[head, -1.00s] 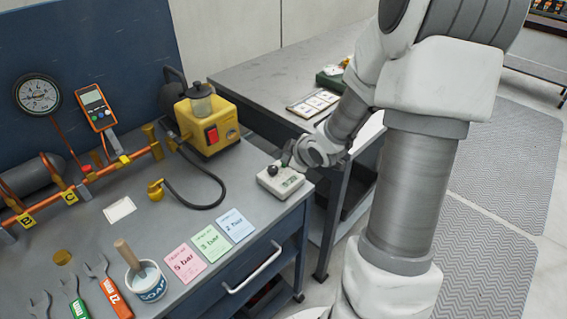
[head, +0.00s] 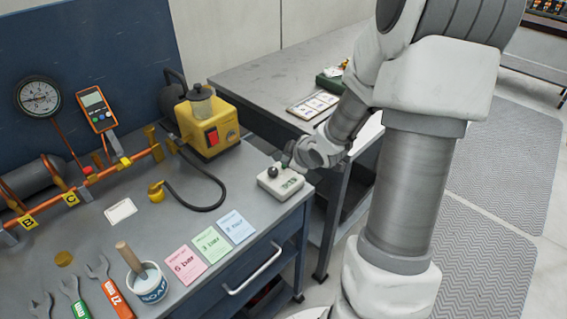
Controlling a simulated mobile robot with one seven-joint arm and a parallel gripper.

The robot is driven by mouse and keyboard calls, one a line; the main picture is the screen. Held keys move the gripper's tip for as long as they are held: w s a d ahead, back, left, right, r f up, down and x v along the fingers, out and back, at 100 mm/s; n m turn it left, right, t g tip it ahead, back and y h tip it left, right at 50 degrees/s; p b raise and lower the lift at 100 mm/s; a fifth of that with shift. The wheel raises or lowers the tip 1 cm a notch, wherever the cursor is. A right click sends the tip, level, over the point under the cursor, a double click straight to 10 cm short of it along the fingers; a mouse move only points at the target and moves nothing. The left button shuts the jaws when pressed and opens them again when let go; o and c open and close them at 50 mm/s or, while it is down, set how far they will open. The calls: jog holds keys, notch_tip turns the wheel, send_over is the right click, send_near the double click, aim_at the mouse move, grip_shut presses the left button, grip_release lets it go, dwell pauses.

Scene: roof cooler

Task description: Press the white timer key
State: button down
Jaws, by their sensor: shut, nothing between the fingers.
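The timer (head: 280,183) is a small pale box with a greenish display (head: 290,184). It sits at the right front corner of the grey workbench in the head view. My gripper (head: 276,170) is shut and empty, with its dark tip at the timer's top, at the back left of the display. The tip covers part of the timer's top, and I cannot make out the white key. Whether the tip touches the timer I cannot tell.
A yellow pump (head: 208,126) with a black hose stands behind left. Pink (head: 185,264), green (head: 212,243) and blue (head: 236,226) cards lie left of the timer. A soap pot (head: 148,284) stands at the front. A second table (head: 262,77) is behind.

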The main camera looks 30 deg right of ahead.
aim_at(287, 171)
notch_tip(287, 171, up, 6)
jog(key=p, duration=0.5)
jog(key=shift+p, duration=0.3)
dwell(0.3)
